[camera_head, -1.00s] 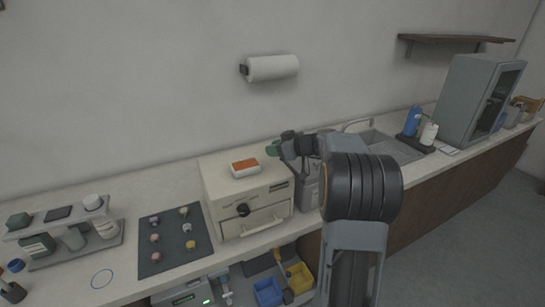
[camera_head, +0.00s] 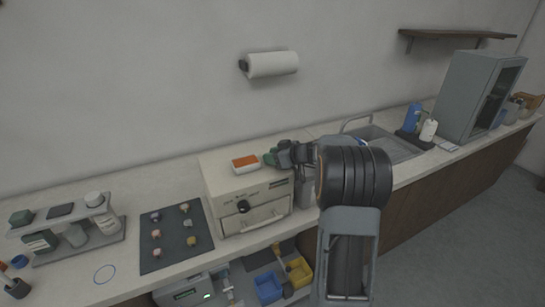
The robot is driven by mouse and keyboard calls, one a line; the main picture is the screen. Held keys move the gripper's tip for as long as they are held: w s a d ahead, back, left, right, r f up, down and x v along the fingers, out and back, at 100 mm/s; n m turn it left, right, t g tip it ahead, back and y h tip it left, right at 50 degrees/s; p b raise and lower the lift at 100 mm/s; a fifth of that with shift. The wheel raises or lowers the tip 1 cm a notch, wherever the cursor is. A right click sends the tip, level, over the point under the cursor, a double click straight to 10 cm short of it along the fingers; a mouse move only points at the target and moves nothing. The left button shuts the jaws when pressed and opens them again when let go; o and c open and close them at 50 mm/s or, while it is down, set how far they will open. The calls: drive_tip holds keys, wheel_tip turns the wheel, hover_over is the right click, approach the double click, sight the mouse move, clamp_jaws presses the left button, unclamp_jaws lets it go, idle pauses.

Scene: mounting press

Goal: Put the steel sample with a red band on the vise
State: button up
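Several small samples sit on a dark mat (camera_head: 173,262) on the counter at the left. They are too small here for me to tell which one is steel with a red band. My gripper (camera_head: 271,158), with green at its tip, is over the right part of the cream box-shaped machine (camera_head: 232,186), pointing left. I cannot tell whether its fingers are open or shut, or whether anything is between them. I cannot clearly make out a vise; a grey device partly hidden by my arm stands at the machine's right side.
An orange-and-white box (camera_head: 245,164) lies on top of the machine. A rack with bottles (camera_head: 72,246) is at the left. Blue (camera_head: 267,288) and yellow (camera_head: 299,272) bins sit below the counter. A sink (camera_head: 384,143) and grey cabinet (camera_head: 478,100) are at the right.

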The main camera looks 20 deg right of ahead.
drive_tip(key=o, duration=0.4)
drive_tip(key=shift+r, duration=0.15)
